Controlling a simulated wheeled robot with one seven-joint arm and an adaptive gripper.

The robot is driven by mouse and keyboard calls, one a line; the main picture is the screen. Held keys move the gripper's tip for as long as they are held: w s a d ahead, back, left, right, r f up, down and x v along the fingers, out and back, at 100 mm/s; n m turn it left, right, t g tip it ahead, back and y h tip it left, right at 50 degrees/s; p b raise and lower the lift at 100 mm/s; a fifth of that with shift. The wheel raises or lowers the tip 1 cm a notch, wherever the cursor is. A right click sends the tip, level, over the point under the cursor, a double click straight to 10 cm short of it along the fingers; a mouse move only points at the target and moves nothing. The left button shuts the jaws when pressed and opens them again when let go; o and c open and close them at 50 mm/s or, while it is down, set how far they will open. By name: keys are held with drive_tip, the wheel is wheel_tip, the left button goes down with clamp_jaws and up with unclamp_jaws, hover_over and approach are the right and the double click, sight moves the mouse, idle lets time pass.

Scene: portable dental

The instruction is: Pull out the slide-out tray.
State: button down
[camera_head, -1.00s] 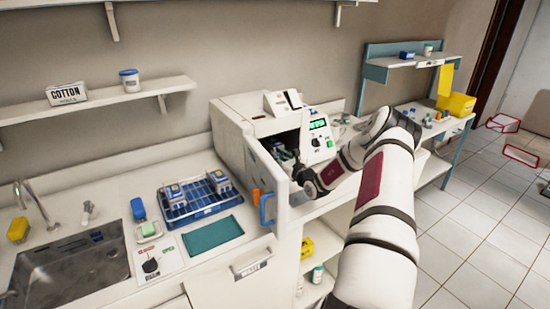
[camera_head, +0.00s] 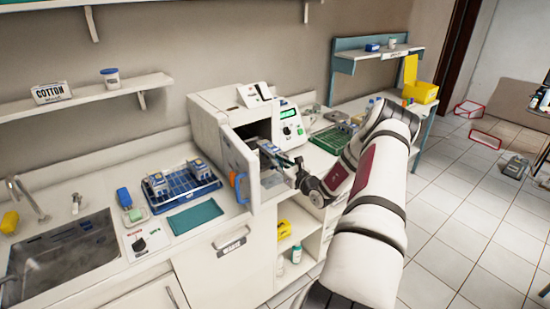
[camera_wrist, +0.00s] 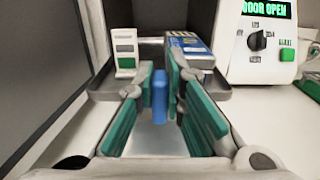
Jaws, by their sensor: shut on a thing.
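The sterilizer (camera_head: 215,125) stands on the counter with its door (camera_head: 238,165) swung open to the left. Its slide-out tray (camera_wrist: 105,90) is a grey metal tray that sticks out of the dark chamber. A blue handle (camera_wrist: 159,96) stands up at the tray's middle in the wrist view. My gripper (camera_wrist: 158,108), with teal finger pads, is shut on this handle. In the head view my gripper (camera_head: 300,172) is in front of the chamber opening, at the tray's outer end. A white-and-green item (camera_wrist: 126,50) and a blue-and-yellow pack (camera_wrist: 190,48) are on the tray.
A control panel (camera_wrist: 258,42) reading "DOOR OPEN" is to the right of the chamber. A blue rack (camera_head: 182,190) with packs and a teal mat (camera_head: 195,217) lie left of the door. A green rack (camera_head: 330,140) is to the right. Open shelves (camera_head: 300,235) are below.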

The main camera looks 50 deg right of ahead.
drive_tip(key=shift+s, duration=0.15)
drive_tip(key=c, duration=1.6)
unclamp_jaws()
drive_tip(key=shift+c, duration=0.2)
drive_tip(key=v, duration=1.2)
drive_tip(key=shift+s+f, duration=0.1)
